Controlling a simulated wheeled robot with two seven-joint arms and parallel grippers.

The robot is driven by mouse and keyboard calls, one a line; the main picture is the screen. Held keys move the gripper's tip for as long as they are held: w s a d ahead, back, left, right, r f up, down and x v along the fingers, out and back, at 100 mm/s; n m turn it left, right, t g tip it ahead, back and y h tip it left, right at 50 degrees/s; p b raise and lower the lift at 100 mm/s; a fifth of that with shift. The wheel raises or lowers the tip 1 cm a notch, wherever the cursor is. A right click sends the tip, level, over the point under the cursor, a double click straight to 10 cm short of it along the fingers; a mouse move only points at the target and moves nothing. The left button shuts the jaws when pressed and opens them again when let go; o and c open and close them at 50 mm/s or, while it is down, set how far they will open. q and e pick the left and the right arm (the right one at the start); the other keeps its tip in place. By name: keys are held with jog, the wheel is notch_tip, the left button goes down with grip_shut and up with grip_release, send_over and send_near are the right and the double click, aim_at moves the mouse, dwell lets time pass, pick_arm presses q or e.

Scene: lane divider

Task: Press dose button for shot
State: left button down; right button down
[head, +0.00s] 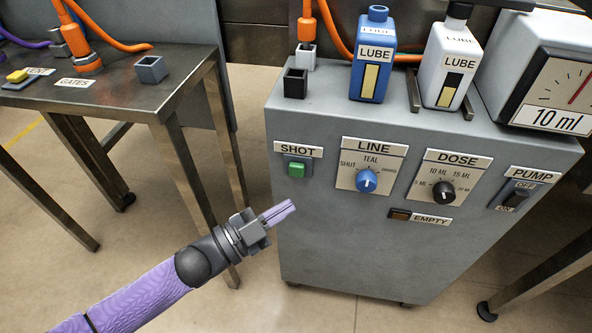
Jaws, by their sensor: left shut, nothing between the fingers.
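The green button (296,169) sits under the SHOT label (298,150) on the front of a grey cabinet (330,240). My left gripper (292,207) is shut and empty, pointing right, below the green button in the picture and apart from it. The blue LINE knob (366,180) and the black DOSE knob (443,192) are to the right of the button. The DOSE pointer's exact setting is too small to tell. My right gripper is out of view.
Blue (372,60) and white (448,70) LUBE bottles and a 10 ml gauge (552,95) stand on the cabinet. The PUMP switch (515,199) and EMPTY lamp (400,214) are on its front. A steel table (120,95) stands left; floor shows between.

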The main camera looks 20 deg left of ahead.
aim_at(297, 170)
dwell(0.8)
pick_arm(q)
jog(key=s+m+p, duration=0.1)
jog(key=m, duration=0.5)
jog(key=s+m+p, duration=0.1)
jog(key=m, duration=0.5)
jog(key=s+m+p, duration=0.1)
jog(key=s+m, duration=0.1)
jog(key=m, duration=0.5)
jog(key=shift+d+r+g, duration=0.1)
jog(key=shift+r+g, duration=0.15)
jog(key=shift+g, duration=0.15)
jog(key=shift+w, duration=0.15)
jog(key=w+b, duration=0.3)
jog(key=w, duration=0.5)
jog(key=shift+w+a, duration=0.35)
